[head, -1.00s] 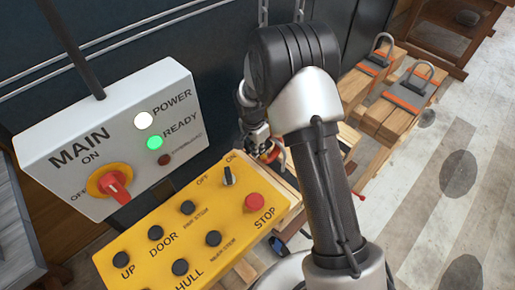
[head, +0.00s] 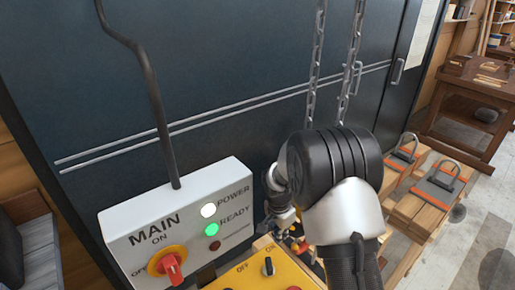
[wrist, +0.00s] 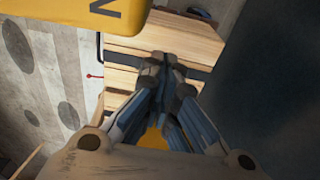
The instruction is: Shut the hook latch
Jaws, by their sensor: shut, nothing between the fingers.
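My gripper (wrist: 168,68) is shut and empty in the wrist view, its dark fingers together in front of pale timber (wrist: 178,40). In the head view my gripper (head: 286,222) is partly hidden by my arm. A small orange part (wrist: 154,139) shows between and behind the fingers; I cannot tell whether it belongs to a hook. No hook latch can be made out in either view. Two hanging chains (head: 316,65) run down behind my arm, and their lower ends are hidden.
A grey MAIN box (head: 185,232) and a yellow control panel (head: 262,277) stand at the front. A dark cabinet (head: 220,100) fills the back. Timber stacks with lifting shackles (head: 436,190) stand at the right. A yellow edge (wrist: 75,18) is close in the wrist view.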

